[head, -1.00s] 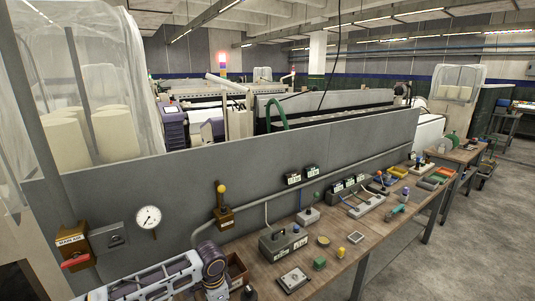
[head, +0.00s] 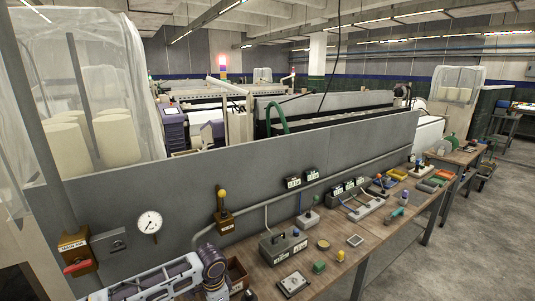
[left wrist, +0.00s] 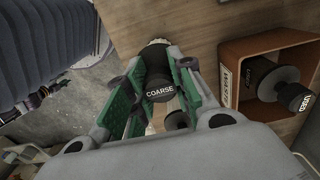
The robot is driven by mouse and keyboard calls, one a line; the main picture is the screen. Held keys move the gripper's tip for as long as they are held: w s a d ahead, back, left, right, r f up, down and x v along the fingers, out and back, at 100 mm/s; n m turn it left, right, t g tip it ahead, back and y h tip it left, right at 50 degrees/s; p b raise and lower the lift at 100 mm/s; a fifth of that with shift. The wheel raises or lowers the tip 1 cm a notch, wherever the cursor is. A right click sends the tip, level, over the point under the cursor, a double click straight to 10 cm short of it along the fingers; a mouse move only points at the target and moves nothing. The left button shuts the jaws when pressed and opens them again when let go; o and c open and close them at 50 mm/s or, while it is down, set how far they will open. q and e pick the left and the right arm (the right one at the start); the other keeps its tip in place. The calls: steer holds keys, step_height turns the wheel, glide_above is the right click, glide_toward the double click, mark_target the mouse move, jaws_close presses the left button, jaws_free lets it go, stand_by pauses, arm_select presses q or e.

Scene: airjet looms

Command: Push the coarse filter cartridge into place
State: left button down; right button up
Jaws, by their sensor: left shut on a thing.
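The coarse filter cartridge (left wrist: 159,88), with a black cap marked COARSE, sits between the green-padded fingers of my left gripper (left wrist: 160,92) in the left wrist view. The gripper is shut on it. The seat for the cartridge cannot be made out. In the head view my left arm comes in at the bottom left over the workbench (head: 375,238); its fingers are not clearly seen there. My right gripper is in neither view.
An orange-brown waste box (left wrist: 236,55), holding a dark used cartridge (left wrist: 272,80), stands right of the gripper. In the head view, a grey box (head: 283,246) and small parts occupy the bench. A grey panel (head: 300,150) stands behind it.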

arm_select(q)
steer(key=shift+r+p, duration=1.45)
steer(key=shift+p, duration=0.1)
steer(key=shift+r, duration=0.85)
steer(key=shift+w+r, duration=0.1)
